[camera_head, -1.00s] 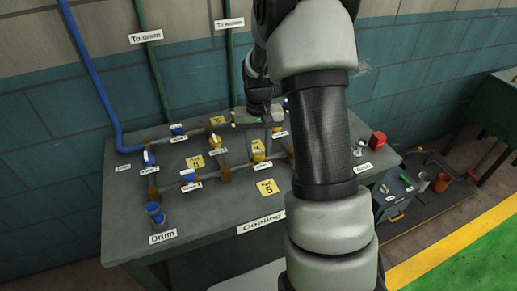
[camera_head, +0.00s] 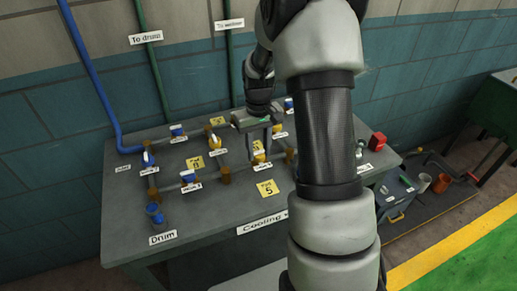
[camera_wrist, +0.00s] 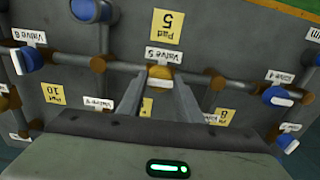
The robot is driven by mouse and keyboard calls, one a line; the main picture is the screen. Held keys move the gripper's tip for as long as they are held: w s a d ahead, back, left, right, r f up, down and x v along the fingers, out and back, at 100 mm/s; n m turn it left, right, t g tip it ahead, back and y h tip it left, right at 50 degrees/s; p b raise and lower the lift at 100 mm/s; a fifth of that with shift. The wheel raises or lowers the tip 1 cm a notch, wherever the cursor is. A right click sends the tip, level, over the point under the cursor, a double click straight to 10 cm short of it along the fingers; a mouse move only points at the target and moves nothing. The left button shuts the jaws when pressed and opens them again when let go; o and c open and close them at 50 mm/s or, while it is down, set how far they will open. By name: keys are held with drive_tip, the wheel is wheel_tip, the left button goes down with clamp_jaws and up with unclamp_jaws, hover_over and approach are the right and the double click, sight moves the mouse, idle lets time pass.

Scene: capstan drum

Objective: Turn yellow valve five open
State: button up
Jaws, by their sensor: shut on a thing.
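Yellow valve five (camera_wrist: 159,73) sits on the grey pipe beside its "Valve 5" label in the wrist view. Its pale handle bar lies across the picture between my fingertips. In the head view the yellow valve (camera_head: 259,157) is partly covered by my fingers. My gripper (camera_wrist: 160,84) points down at the valve, with one finger on each side, shut on its handle. In the head view my gripper (camera_head: 259,151) stands over the middle of the pipework. The exact finger contact is hard to see.
Blue valves (camera_wrist: 278,97) stand on the same pipe to either side, including one at the left (camera_wrist: 25,60). Another yellow valve (camera_head: 215,142) is behind and left. The yellow "Pad 5" plate (camera_head: 267,188) lies clear in front.

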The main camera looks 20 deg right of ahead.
drive_tip(key=o, duration=1)
drive_tip(key=shift+o, duration=0.2)
wheel_tip(320, 180, up, 18)
drive_tip(key=p, duration=0.1)
drive_tip(key=shift+f, duration=0.25)
wheel_tip(320, 180, up, 6)
drive_tip(key=t+p, duration=0.1)
drive_tip(key=p, duration=0.1)
hover_over(259, 151)
drive_tip(key=s+a, duration=0.3)
drive_tip(key=s+a+r+t+p, duration=0.2)
drive_tip(key=s+a+r, duration=0.1)
drive_tip(key=s, duration=0.7)
drive_tip(key=s+a+r+t+p, duration=0.2)
drive_tip(key=s+a+r+p, duration=0.1)
drive_tip(key=s, duration=0.6)
drive_tip(key=shift+s+a+r+t, duration=0.35)
drive_tip(key=shift+a+r, duration=0.2)
drive_tip(key=shift+r, duration=0.4)
